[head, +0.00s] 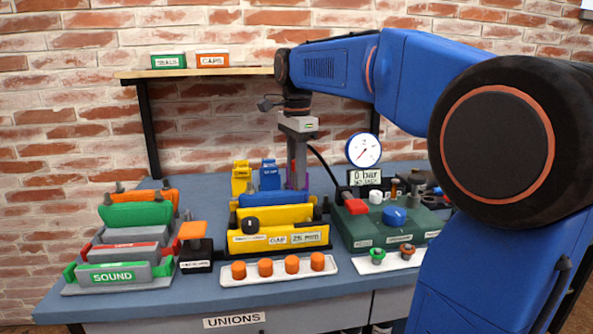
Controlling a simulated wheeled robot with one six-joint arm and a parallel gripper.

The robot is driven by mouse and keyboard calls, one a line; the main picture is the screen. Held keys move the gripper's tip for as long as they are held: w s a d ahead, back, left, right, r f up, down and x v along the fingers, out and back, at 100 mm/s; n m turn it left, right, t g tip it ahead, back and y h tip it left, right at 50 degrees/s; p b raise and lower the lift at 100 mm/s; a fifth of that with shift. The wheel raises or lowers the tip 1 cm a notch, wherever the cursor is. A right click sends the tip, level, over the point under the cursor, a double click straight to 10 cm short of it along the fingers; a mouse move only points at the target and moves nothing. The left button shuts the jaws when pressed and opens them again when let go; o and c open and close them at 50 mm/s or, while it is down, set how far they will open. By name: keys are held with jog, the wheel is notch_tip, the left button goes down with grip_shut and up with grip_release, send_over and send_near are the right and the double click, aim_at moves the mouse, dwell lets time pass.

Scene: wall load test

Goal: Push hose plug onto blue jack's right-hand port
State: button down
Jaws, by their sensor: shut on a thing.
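My gripper (297,183) points straight down above the back middle of the bench, its jaws closed. What it grips is small and largely hidden by the jaws; it is probably the hose plug, but I cannot make out its shape. A black hose (322,162) curves from beside the gripper down to the green pump box (365,228). A small blue block (268,175), which looks like the blue jack, stands just left of my gripper. Its ports are too small to tell apart. A purple edge (308,179) shows right beside the fingers.
A yellow block (241,180) stands left of the blue one. In front is a yellow fixture (275,236) with a blue bar (274,199). A gauge (364,150) reads near the "0 bar" display (365,178). Orange caps sit on a white tray (278,270). Green and grey blocks (135,215) fill the left.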

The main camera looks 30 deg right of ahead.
jog(key=c, duration=1)
grip_release()
jog(key=shift+r, duration=4)
jog(key=shift+s, duration=0.1)
